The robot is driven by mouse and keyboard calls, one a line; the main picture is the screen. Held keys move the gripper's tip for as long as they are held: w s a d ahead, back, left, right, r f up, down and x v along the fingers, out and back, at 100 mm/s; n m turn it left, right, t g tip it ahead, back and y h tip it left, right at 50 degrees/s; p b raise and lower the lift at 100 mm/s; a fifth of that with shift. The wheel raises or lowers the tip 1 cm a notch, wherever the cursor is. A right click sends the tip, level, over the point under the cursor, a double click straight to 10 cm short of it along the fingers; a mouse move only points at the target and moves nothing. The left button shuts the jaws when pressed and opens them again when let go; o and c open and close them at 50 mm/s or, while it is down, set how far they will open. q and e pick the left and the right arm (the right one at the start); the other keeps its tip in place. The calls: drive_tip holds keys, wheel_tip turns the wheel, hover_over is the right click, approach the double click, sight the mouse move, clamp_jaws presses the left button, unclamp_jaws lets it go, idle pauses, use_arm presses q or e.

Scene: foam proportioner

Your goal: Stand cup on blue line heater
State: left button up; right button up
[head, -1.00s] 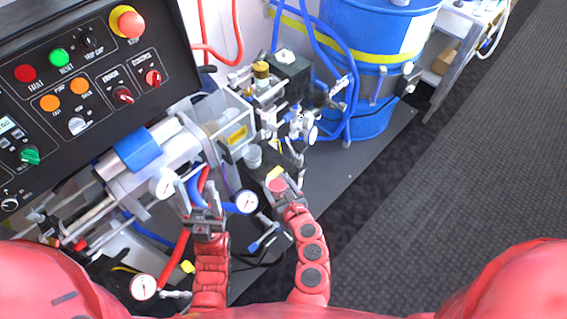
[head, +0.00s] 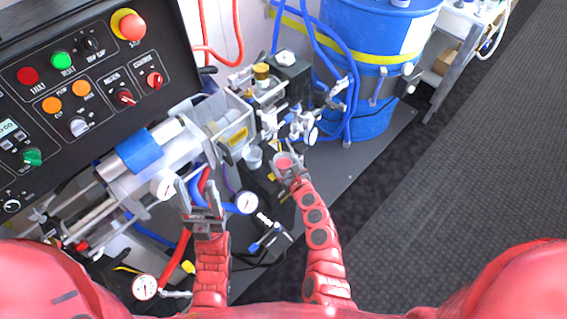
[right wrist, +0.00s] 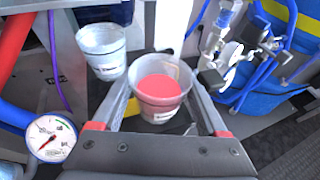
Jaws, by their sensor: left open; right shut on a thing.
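A small clear cup with pink-red contents (right wrist: 160,98) sits between the fingers of my right gripper (right wrist: 165,118), which is shut on it. In the head view the cup (head: 284,163) is at the tip of my right gripper (head: 289,174), upright or nearly so. My left gripper (head: 203,200) is open and empty, among hoses and gauges below the silver cylinder. I cannot tell for certain which part is the blue line heater. A blue band (head: 139,150) wraps the silver cylinder, and blue hoses run beside the blue drum.
A second whitish cup (right wrist: 101,55) stands left of the held cup; the head view also shows it (head: 253,157). Valves (head: 304,124) lie just beyond the held cup. Gauges (head: 246,202) crowd the left arm. The blue drum (head: 365,50) stands behind; grey floor (head: 450,200) is clear.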

drive_tip(key=shift+f, duration=0.15)
drive_tip(key=o, duration=1.5)
